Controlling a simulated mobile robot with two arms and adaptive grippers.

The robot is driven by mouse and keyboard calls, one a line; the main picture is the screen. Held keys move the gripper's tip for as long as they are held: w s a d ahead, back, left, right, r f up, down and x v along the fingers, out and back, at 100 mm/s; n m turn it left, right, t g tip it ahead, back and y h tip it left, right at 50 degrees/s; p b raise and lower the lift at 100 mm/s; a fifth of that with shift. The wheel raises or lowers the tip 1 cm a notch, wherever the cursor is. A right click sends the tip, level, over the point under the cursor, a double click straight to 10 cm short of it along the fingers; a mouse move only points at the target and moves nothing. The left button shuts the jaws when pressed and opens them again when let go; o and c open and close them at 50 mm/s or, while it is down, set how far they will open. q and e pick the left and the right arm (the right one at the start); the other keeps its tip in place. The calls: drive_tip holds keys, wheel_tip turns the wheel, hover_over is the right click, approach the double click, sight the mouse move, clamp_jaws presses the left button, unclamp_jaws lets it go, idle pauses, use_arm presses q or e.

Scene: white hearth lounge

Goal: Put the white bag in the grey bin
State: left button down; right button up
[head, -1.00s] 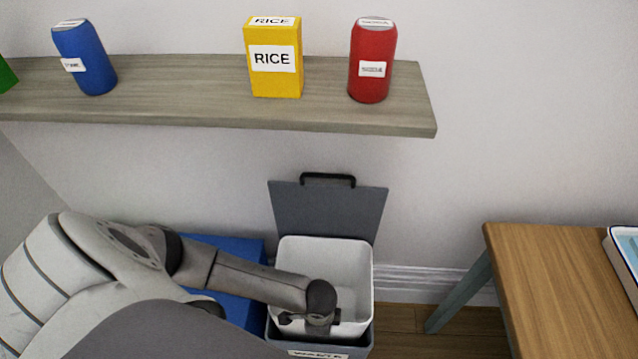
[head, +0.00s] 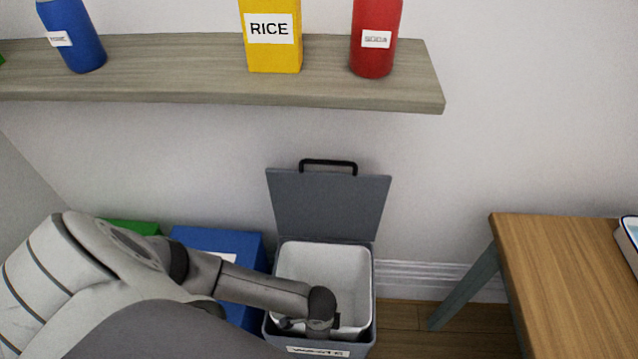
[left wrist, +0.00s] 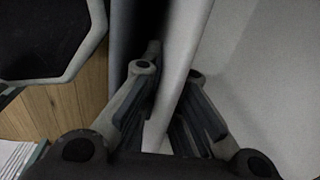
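The grey bin (head: 330,207) stands on the floor below the shelf, its lid raised against the wall and a "WASTE" label on its front. Its white inside (head: 350,262) shows; part of it is hidden by my left arm. My left gripper (head: 312,325) is over the front of the bin opening, pointing down. In the left wrist view, my left gripper's fingers (left wrist: 172,85) are apart, with a pale upright edge (left wrist: 185,60) between them, seemingly the bin's rim. I cannot make out the white bag in any view. My right gripper is not in view.
A blue bin (head: 235,247) and a green one (head: 130,226) stand left of the grey bin. The shelf (head: 200,85) above holds a blue can (head: 75,35), a rice box (head: 270,45) and a red can (head: 375,40). A wooden table (head: 565,265) stands at right.

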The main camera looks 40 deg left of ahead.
use_arm(q)
drive_tip(key=c, duration=1.6)
unclamp_jaws()
drive_tip(key=shift+o, duration=0.2)
drive_tip(key=shift+s, duration=0.1)
drive_tip(key=shift+s+d, duration=0.15)
drive_tip(key=shift+s, duration=0.05)
wheel_tip(320, 180, up, 12)
